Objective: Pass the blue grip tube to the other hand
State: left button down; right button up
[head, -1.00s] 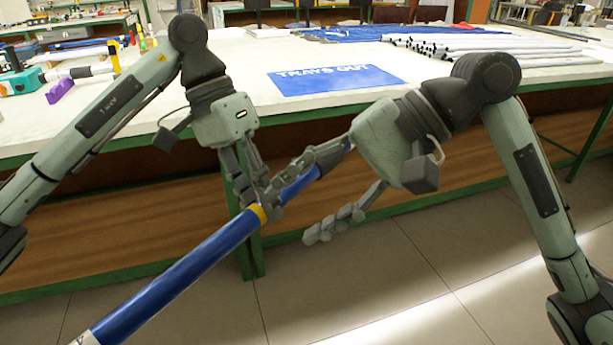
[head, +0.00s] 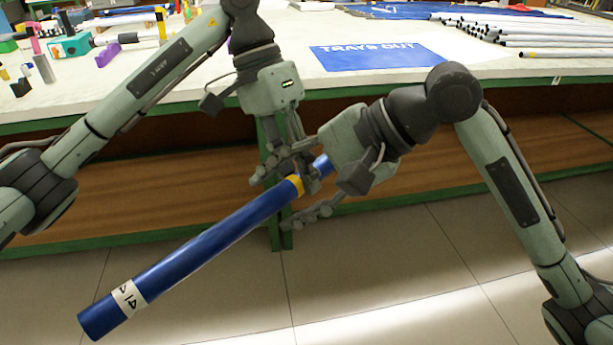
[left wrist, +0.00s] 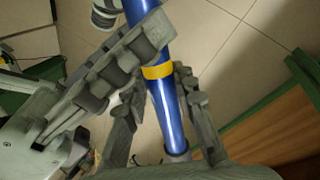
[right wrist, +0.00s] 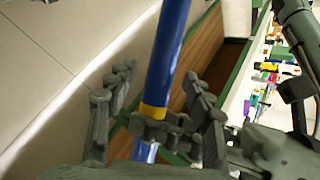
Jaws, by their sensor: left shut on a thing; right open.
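The blue grip tube (head: 205,248) slants in the head view, its free end with a white marked label at lower left. It has a yellow band (left wrist: 158,71) near its upper end. My left gripper (head: 287,168) is shut on the tube close to this band. My right gripper (head: 306,194) is open at the upper end, its palm near that end. In the right wrist view the tube passes between the spread right fingers (right wrist: 158,95), with the left fingers across it by the band. Overlapping fingers hide exact contacts.
The white table (head: 290,35) with a green edge stands behind the arms. A blue "TRAYS OUT" mat (head: 380,56) and several pale rods (head: 530,38) lie on it. Small parts and tools crowd its left side. The tiled floor (head: 400,290) below the tube is clear.

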jog(key=shift+a+f, duration=0.35)
jog(key=shift+a, duration=0.05)
jog(key=c, duration=1.2)
pick_arm(q)
jog(key=c, duration=1.2)
grip_release()
jog(key=shift+o, duration=0.2)
jog(key=shift+r, duration=0.1)
